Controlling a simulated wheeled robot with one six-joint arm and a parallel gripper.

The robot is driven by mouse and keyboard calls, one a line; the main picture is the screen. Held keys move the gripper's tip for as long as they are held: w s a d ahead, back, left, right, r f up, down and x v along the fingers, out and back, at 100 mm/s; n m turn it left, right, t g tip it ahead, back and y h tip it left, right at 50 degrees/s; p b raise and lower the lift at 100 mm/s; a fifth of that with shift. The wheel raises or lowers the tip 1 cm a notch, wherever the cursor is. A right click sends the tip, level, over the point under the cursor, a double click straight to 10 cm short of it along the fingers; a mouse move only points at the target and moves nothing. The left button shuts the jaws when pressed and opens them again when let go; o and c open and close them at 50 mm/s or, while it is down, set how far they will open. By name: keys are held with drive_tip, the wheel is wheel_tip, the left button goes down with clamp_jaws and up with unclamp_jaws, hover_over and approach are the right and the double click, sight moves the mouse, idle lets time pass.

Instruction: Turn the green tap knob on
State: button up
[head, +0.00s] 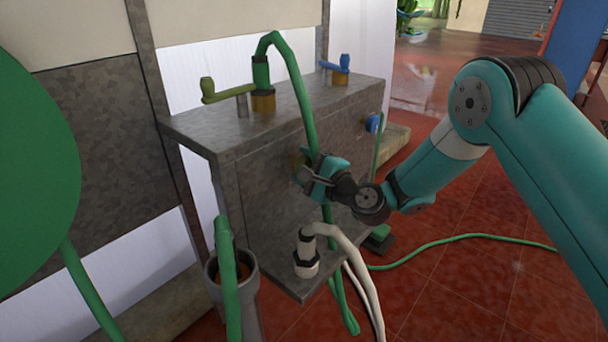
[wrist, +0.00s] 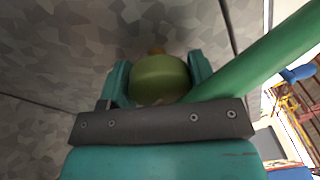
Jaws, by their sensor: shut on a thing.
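The green tap knob (wrist: 158,78) is a round olive-green knob in the wrist view, with a bit of brass behind it near the grey speckled panel. My gripper (wrist: 159,75) has one teal finger on each side of the knob and is shut on it. In the head view my gripper (head: 308,168) is at the front face of the grey cabinet (head: 255,180). There the knob is mostly hidden behind the gripper and a hanging green hose. How far the knob is turned cannot be told.
A green hose (head: 303,95) hangs from the cabinet top right beside my gripper and crosses the wrist view. A green lever (head: 228,92) and a blue lever (head: 338,66) stand on top. A blue knob (head: 372,123) is farther right. A white hose (head: 350,248) rises from the lower shelf.

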drive_tip(key=n+b, duration=0.3)
drive_tip(key=b, duration=0.1)
drive_tip(key=shift+f+n+y, duration=0.25)
drive_tip(key=shift+n+y, duration=0.05)
drive_tip(key=shift+n, duration=0.1)
drive_tip(key=n+b, duration=0.4)
drive_tip(key=shift+y+b, duration=0.3)
drive_tip(key=shift+b, duration=0.05)
drive_tip(key=n+b, duration=0.3)
drive_tip(key=b, duration=0.1)
drive_tip(key=shift+n, duration=0.3)
drive_tip(key=shift+r+n+g+y+b, duration=0.2)
drive_tip(key=shift+n+g+y+b, duration=0.15)
drive_tip(key=shift+n+b, duration=0.9)
drive_tip(key=shift+n, duration=0.25)
drive_tip(key=o, duration=0.9)
